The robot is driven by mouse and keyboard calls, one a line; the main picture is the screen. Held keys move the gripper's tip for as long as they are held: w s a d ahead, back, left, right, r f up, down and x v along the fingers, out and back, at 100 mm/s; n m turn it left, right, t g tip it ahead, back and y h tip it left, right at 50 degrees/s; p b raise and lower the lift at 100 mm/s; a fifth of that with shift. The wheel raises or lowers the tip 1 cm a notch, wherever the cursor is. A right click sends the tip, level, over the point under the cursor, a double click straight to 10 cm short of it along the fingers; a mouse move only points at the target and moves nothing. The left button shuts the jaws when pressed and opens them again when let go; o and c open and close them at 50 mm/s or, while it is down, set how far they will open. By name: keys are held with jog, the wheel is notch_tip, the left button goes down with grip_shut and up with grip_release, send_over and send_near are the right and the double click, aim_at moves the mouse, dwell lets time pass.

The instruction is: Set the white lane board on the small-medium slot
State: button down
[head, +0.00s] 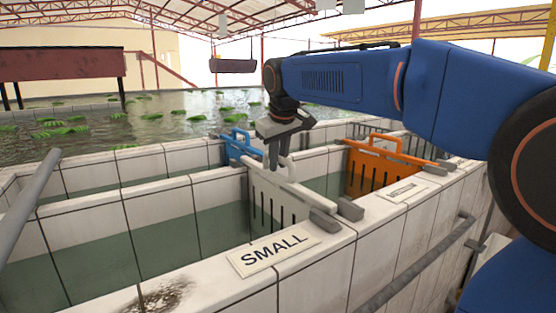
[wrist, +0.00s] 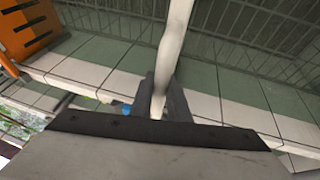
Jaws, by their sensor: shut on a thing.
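The white lane board (head: 268,198), a slotted panel with a looped handle, stands upright across the tiled channel in the head view. My gripper (head: 279,163) is shut on its handle, and the white handle bar (wrist: 171,52) runs between the fingers (wrist: 160,103) in the wrist view. The board's near end is at a pair of grey slot blocks (head: 350,208) on the near wall, between the "SMALL" plate (head: 273,249) and a second plate (head: 403,191) too small to read. I cannot tell whether the board rests fully in the slot. Its lower part is partly hidden by the wall.
An orange board (head: 378,165) stands across the channel to the right; it also shows in the wrist view (wrist: 28,32). A blue board (head: 236,147) stands behind on the left. A grey rail (head: 425,262) runs along the near wall. Open water with green leaves lies beyond.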

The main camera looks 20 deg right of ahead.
jog(key=shift+f, duration=0.35)
dwell(0.7)
jog(key=shift+c, duration=0.8)
grip_release()
jog(key=v, duration=1)
dwell(0.9)
dwell(0.4)
